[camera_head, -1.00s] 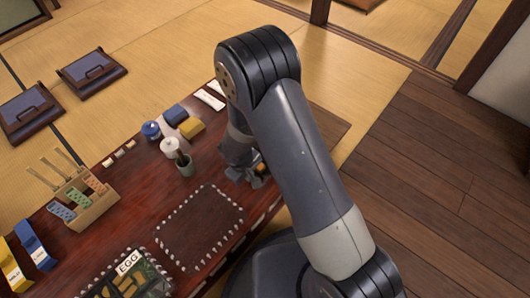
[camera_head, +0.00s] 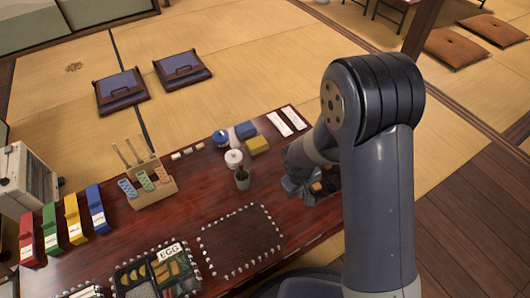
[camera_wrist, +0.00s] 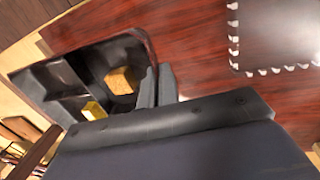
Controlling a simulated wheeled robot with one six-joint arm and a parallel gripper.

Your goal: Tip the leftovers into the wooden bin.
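A dark lunch box (camera_head: 331,184) with compartments sits at the right end of the red-brown table, partly hidden by my arm. In the wrist view the box (camera_wrist: 60,75) holds an orange-brown piece (camera_wrist: 121,80) in one compartment and a yellow piece (camera_wrist: 94,110) in another. My gripper (camera_wrist: 157,84) is at the box's side, one finger inside and one outside, with the wall between them. It also shows in the head view (camera_head: 300,190). Whether the box is lifted off the table is hard to tell. I cannot make out the wooden bin with certainty.
A bare dark mat (camera_head: 240,240) and a filled box marked EGG (camera_head: 158,272) lie to the left. A cup (camera_head: 242,179), a white pot (camera_head: 233,158), a wooden rack (camera_head: 150,184) and colored holders (camera_head: 75,218) stand on the table (camera_head: 200,205). Tatami floor lies beyond.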

